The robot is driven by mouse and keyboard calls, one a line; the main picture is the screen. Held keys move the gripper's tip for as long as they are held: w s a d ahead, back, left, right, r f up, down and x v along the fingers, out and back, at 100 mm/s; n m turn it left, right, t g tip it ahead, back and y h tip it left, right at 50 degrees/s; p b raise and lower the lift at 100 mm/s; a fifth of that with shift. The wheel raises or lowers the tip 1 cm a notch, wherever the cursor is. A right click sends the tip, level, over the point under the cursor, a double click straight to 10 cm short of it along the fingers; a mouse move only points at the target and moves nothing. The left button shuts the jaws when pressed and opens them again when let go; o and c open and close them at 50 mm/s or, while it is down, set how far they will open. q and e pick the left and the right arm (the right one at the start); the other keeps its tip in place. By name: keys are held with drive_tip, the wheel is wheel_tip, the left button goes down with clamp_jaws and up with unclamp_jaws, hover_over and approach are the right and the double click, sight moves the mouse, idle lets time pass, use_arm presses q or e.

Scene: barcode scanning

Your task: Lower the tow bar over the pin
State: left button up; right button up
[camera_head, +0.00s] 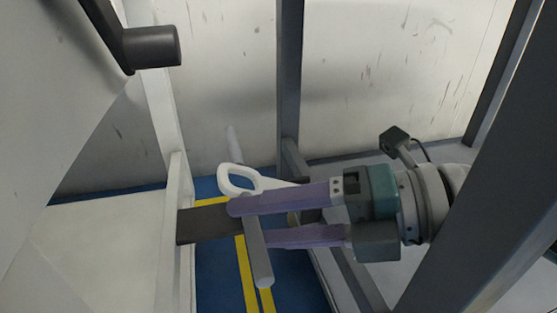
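My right gripper (250,223) reaches in from the right, its two purple fingers pointing left with a gap between them. A white ring-shaped eye (239,179), likely the end of the tow bar, shows just above the upper fingertip. Its pale shank runs right along that finger and is partly hidden. My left gripper is not in view.
A dark flat block (206,226) lies left of the fingertips, beside a white post (171,235). A grey upright (289,75) stands behind the gripper and a thick dark beam (498,165) crosses the right side. The blue floor (216,272) has yellow lines.

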drive_tip(key=shift+a+r, duration=0.1)
drive_tip(key=shift+r, duration=0.15)
